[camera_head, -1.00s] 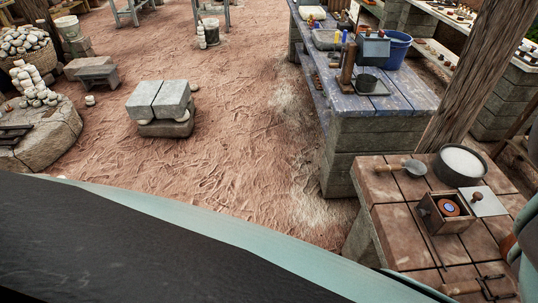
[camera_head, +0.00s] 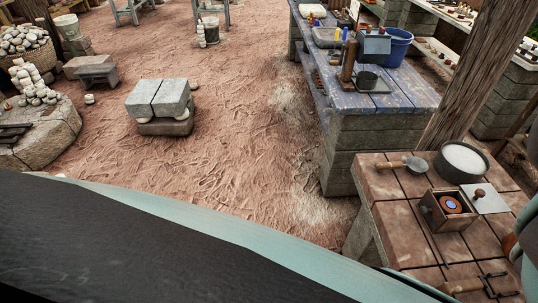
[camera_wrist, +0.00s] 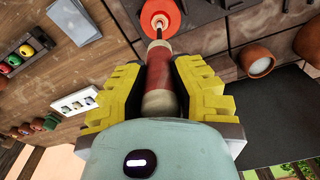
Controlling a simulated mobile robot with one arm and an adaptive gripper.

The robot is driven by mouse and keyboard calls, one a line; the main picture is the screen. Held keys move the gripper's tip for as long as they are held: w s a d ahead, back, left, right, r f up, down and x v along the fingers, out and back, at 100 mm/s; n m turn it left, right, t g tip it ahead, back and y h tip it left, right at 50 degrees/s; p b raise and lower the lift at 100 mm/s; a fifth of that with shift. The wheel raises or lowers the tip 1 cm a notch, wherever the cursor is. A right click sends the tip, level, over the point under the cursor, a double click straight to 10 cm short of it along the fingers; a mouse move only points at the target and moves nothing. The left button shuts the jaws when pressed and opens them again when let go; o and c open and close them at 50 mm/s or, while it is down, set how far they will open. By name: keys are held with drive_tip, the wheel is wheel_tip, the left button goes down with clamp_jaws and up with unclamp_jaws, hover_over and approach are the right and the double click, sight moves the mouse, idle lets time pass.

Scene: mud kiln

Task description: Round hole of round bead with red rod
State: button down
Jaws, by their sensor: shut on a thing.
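In the wrist view my gripper (camera_wrist: 158,90) has yellow padded fingers shut on a red rod (camera_wrist: 160,68) with a paler rounded near end. The rod's thin dark tip points away from me at a round orange-red bead (camera_wrist: 176,22) with a pale middle. I cannot tell whether the tip is inside the bead's hole or only in front of it. In the head view an orange round piece with a blue centre (camera_head: 451,205) sits in a small wooden box (camera_head: 450,223) on the tiled bench (camera_head: 395,220). My gripper is out of that view.
A round pan of white material (camera_head: 462,158), a ladle (camera_head: 416,166) and a white square with a knob (camera_head: 487,199) stand close around the box. A handled tool (camera_head: 480,284) lies at the bench front. A wooden post (camera_head: 475,80) rises behind. The blue table (camera_head: 410,100) is farther back.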

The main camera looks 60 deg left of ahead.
drive_tip(key=shift+w+a, duration=0.3)
drive_tip(key=shift+w, duration=0.2)
idle(0.4)
drive_tip(key=shift+w+a+p, duration=0.1)
drive_tip(key=shift+a+p, duration=0.2)
drive_tip(key=shift+a, duration=0.1)
idle(0.4)
drive_tip(key=shift+s+a+p, duration=0.3)
drive_tip(key=shift+p, duration=0.25)
idle(0.4)
drive_tip(key=shift+s+p, duration=0.4)
idle(0.4)
drive_tip(key=shift+s+d, duration=0.3)
drive_tip(key=shift+s, duration=0.05)
idle(0.5)
drive_tip(key=shift+w+d+b, duration=0.2)
drive_tip(key=shift+w+b, duration=0.3)
drive_tip(key=shift+b, duration=0.25)
drive_tip(key=shift+r, duration=0.35)
idle(0.5)
drive_tip(key=shift+r+p, duration=1.05)
drive_tip(key=shift+r, duration=0.05)
drive_tip(key=shift+r+p, duration=0.3)
drive_tip(key=shift+r, duration=0.1)
